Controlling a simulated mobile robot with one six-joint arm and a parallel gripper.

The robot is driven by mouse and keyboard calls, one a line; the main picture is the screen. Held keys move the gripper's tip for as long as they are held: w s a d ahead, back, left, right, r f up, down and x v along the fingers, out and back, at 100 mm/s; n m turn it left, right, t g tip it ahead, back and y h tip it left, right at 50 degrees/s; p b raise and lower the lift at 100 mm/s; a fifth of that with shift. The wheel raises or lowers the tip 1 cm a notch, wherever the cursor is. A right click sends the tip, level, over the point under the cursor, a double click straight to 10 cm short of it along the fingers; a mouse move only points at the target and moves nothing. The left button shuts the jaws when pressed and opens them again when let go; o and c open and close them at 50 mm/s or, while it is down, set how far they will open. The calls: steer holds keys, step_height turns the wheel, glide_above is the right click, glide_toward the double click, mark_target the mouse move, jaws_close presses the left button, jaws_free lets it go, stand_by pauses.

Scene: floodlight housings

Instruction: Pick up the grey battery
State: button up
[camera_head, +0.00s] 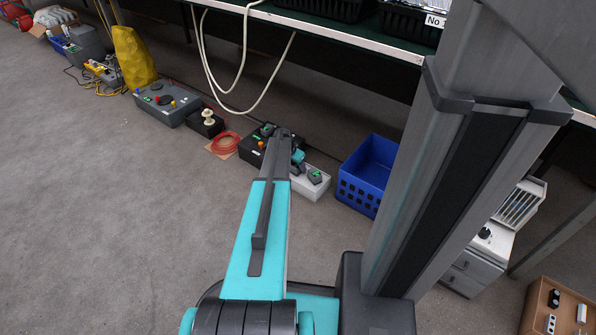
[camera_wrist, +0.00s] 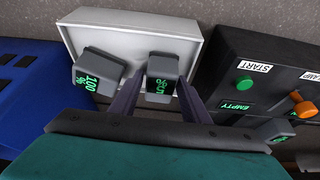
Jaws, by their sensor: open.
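Two grey batteries with green displays sit on a white box (camera_wrist: 125,30) in the wrist view. One grey battery (camera_wrist: 163,66) is between the open fingers of my gripper (camera_wrist: 161,88), one finger on each side; I cannot tell whether they touch it. The other grey battery (camera_wrist: 98,72), marked "100 %", is just left of the left finger. In the head view this second battery (camera_head: 315,177) shows on the white box (camera_head: 312,190), and my arm mostly hides the battery at the gripper.
A black control box (camera_wrist: 240,60) with START and EMPTY labels stands close on the right in the wrist view, a blue crate (camera_wrist: 30,95) on the left. In the head view, a table edge (camera_head: 345,35) is above and open floor (camera_head: 120,220) lies left.

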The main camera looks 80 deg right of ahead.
steer(key=shift+s+d+f, duration=0.1)
steer(key=shift+d+f, duration=0.05)
steer(key=shift+f, duration=0.3)
steer(key=c, duration=1.1)
steer(key=shift+o, duration=0.2)
steer(key=shift+r, duration=0.15)
steer(key=shift+r+p, duration=0.45)
steer(key=shift+r, duration=0.2)
steer(key=shift+s+p+v, duration=0.2)
steer(key=shift+p+v, duration=0.6)
steer(key=shift+v, duration=0.4)
steer(key=w+a+r+p, duration=0.1)
steer(key=a+p, duration=0.3)
steer(key=a, duration=1.1)
steer(key=shift+w+r, duration=0.15)
